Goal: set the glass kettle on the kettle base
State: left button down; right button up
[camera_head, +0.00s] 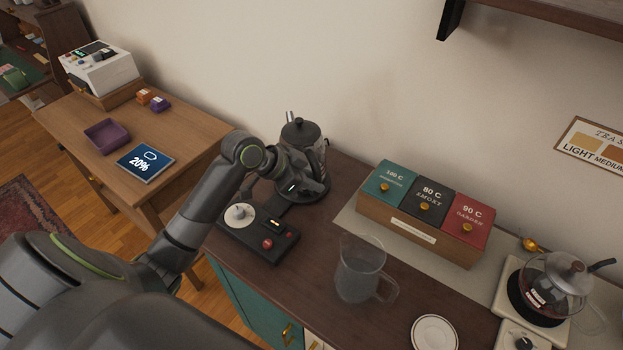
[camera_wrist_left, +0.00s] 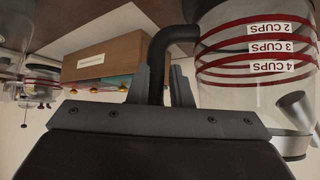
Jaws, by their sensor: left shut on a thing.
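The glass kettle (camera_head: 300,131), with a black lid and metal spout, is upright at the back left of the counter. The round black kettle base (camera_head: 318,193) shows directly under it. My arm hides where they meet, so I cannot tell whether they touch. My left gripper (camera_head: 299,176) is at the kettle's near side. In the left wrist view, the gripper (camera_wrist_left: 160,88) is shut on the black handle (camera_wrist_left: 168,42), beside the glass body (camera_wrist_left: 240,92) with red cup marks. My right gripper is not in view.
A control panel (camera_head: 278,254) with a dial stands in front of the base. A glass pitcher (camera_head: 358,275), a tea box (camera_head: 405,229), a white saucer (camera_head: 434,333) and a glass teapot (camera_head: 556,287) stand to the right. A side table (camera_head: 190,123) is at left.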

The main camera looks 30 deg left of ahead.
pick_arm(q)
jog(key=shift+r, duration=0.15)
dwell(0.3)
jog(key=shift+f, duration=0.6)
dwell(0.4)
jog(key=c, duration=1.6)
grip_release()
jog(key=p+v, duration=0.9)
jog(key=v, duration=0.2)
jog(key=shift+s, duration=0.1)
